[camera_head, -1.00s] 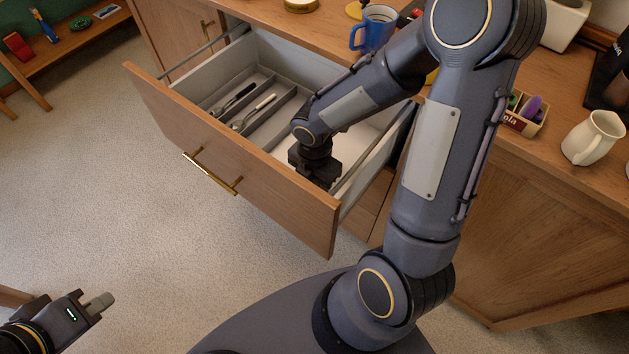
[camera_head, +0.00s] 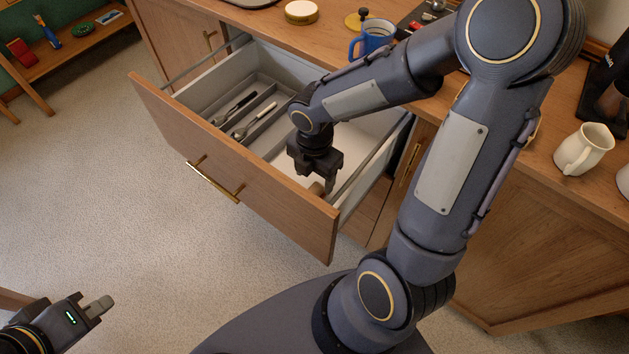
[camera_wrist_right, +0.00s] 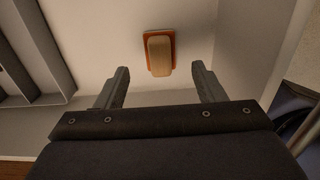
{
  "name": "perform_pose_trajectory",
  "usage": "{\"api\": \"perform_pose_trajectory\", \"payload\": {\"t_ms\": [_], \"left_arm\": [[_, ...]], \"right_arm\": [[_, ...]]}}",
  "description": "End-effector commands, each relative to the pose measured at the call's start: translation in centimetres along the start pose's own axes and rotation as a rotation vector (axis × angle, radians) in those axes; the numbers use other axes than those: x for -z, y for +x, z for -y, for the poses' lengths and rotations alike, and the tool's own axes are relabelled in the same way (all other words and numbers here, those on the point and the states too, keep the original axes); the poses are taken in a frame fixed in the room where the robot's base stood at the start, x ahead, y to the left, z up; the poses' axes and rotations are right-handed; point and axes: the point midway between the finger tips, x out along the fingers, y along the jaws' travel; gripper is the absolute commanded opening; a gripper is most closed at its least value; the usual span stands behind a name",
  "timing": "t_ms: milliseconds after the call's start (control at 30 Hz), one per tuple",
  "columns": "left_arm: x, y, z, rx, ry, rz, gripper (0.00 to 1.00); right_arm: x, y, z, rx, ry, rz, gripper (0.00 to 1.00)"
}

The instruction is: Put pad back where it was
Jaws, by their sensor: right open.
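The pad (camera_wrist_right: 158,52), a small block with a wooden top and an orange base, lies on the white floor of the open drawer (camera_head: 235,165). In the head view the pad (camera_head: 317,188) shows as a small brown patch close to the drawer's front panel, partly hidden. My right gripper (camera_head: 325,178) points down into the drawer above the pad. In the right wrist view its two fingers (camera_wrist_right: 163,85) are apart with nothing between them, and the pad lies beyond the fingertips. My left gripper (camera_head: 100,306) is at the lower left, away from the drawer; its finger gap is unclear.
A divider tray with cutlery (camera_head: 240,115) fills the drawer's left side. A blue mug (camera_head: 374,38), a round tin (camera_head: 301,12) and a cream jug (camera_head: 584,149) stand on the counter. The drawer's side walls are close to my right gripper.

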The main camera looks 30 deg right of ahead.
Motion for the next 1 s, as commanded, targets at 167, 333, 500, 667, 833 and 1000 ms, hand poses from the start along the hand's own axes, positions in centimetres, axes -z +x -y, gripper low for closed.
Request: {"api": "perform_pose_trajectory", "payload": {"t_ms": [167, 333, 500, 667, 833, 1000], "left_arm": [[0.6, -1.1, -0.5, 0.0, 0.0, 0.0, 0.0], [0.7, -1.4, -0.6, 0.0, 0.0, 0.0, 0.0], [0.7, -1.4, -0.7, 0.0, 0.0, 0.0, 0.0], [0.7, -1.4, -0.6, 0.0, 0.0, 0.0, 0.0], [0.7, -1.4, -0.6, 0.0, 0.0, 0.0, 0.0], [0.8, -1.6, -0.7, 0.0, 0.0, 0.0, 0.0]], "right_arm": [[0.0, -3.8, -0.1, -0.003, 0.001, 0.001, 0.63], [0.0, -5.4, 0.0, -0.001, 0.0, 0.0, 0.63], [0.0, -5.7, 0.0, 0.002, 0.0, 0.0, 0.63], [0.0, -5.7, 0.0, 0.001, 0.0, 0.0, 0.63], [0.0, -5.7, 0.0, 0.001, 0.0, 0.0, 0.63], [0.0, -6.1, 0.1, -0.004, 0.021, -0.001, 0.63]]}}
